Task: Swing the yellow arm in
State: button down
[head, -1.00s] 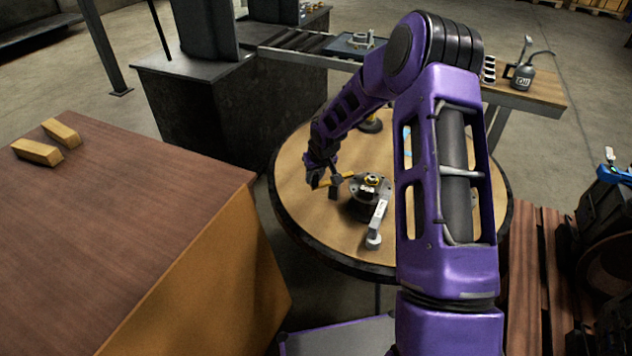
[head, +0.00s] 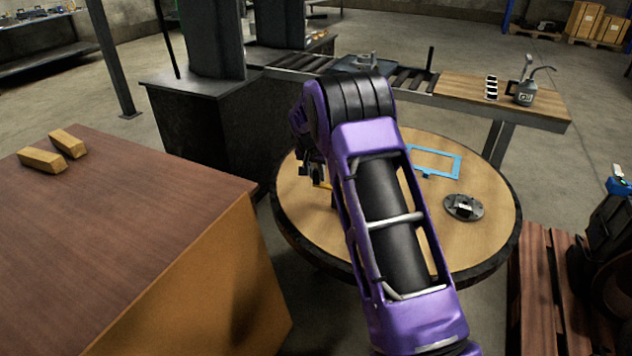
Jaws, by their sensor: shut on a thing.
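The yellow arm (head: 322,185) shows only as a short yellow bar above the left part of the round wooden table (head: 292,205). My gripper (head: 311,181) is at its left end, shut on it; the fingertips are small and dark here, and my own purple arm covers part of the view. The fixture the yellow arm belongs to is hidden behind my arm.
A dark round plate (head: 463,208) with a pale block on it lies on the table's right side. A blue frame (head: 436,162) lies toward the back. A roller bench with an oil can (head: 524,92) stands behind. A brown box (head: 130,215) stands left.

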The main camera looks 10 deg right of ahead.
jog(key=shift+w+d+m+h, duration=0.2)
jog(key=shift+w+m+h, duration=0.25)
jog(key=shift+m, duration=0.35)
jog(key=c, duration=0.7)
grip_release()
jog(key=shift+d, duration=0.1)
jog(key=p+v, duration=0.1)
jog(key=v, duration=1.6)
jog(key=shift+d+r, duration=0.1)
jog(key=shift+r, duration=0.2)
jog(key=shift+w, duration=0.1)
